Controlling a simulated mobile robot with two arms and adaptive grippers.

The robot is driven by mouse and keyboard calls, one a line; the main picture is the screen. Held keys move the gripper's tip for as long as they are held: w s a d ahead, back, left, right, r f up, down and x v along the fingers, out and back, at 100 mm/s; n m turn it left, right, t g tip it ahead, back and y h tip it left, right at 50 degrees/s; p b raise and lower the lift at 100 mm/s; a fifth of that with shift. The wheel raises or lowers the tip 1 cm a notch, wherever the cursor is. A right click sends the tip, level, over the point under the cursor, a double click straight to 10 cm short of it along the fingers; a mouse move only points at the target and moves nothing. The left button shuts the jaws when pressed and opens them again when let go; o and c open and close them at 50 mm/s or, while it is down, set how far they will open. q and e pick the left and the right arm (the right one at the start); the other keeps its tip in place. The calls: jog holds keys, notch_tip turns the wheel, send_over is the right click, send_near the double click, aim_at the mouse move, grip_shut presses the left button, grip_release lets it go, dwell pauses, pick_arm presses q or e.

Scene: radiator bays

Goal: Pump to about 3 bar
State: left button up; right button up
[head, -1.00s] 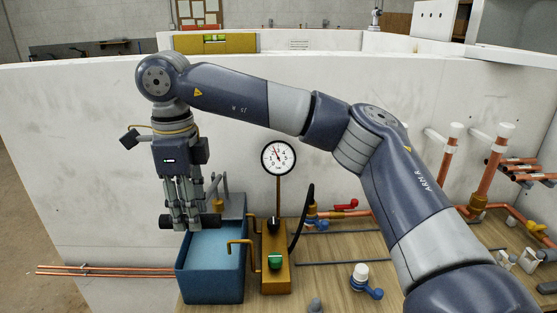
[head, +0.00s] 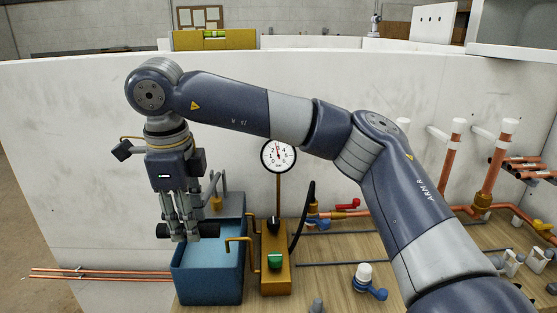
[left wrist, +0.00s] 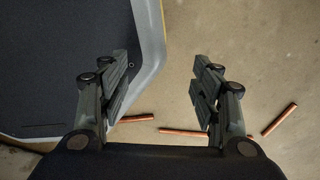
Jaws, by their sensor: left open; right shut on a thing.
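My right gripper (head: 181,236) is shut on the black pump handle (head: 208,230), whose ends show on both sides of the fingers. It is over the blue water tank (head: 208,291) of the test pump. A round white gauge (head: 279,156) stands on a thin post right of the tank; its needle points roughly straight up, between the 2 and the 4. The brass pump block (head: 275,285) carries a black knob (head: 273,223) and a green knob (head: 275,261). In the left wrist view, my left gripper (left wrist: 162,85) is open and empty above the floor.
Copper pipes with white caps (head: 457,126) and a red-handled valve (head: 347,204) are at the right. A white-capped, blue-handled valve (head: 365,275) stands on the wooden board (head: 330,275). In the left wrist view, copper pieces (left wrist: 279,120) lie on the floor.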

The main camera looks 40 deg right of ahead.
jog(key=shift+s+f+t+h+b, duration=0.15)
jog(key=shift+f+t+h+b, duration=0.15)
jog(key=shift+f+b, duration=1.15)
jog(key=shift+b, duration=0.15)
jog(key=shift+r+p, duration=0.25)
jog(key=shift+p, duration=0.05)
jog(key=shift+g+y, duration=0.5)
jog(key=shift+g, duration=0.2)
jog(key=r+p, duration=0.1)
jog(key=p, duration=0.1)
jog(key=r+p, duration=0.2)
jog(key=w+r+p, duration=0.1)
jog(key=r+p, duration=0.1)
jog(key=p, duration=0.1)
jog(key=shift+d+r, duration=0.15)
jog(key=shift+d, duration=0.2)
jog(key=shift+w+r+p, duration=0.15)
jog(key=shift+p, duration=0.2)
jog(key=shift+d, duration=0.1)
pick_arm(q)
jog(key=r, duration=0.5)
jog(key=shift+d, duration=0.4)
jog(key=shift+a, duration=0.2)
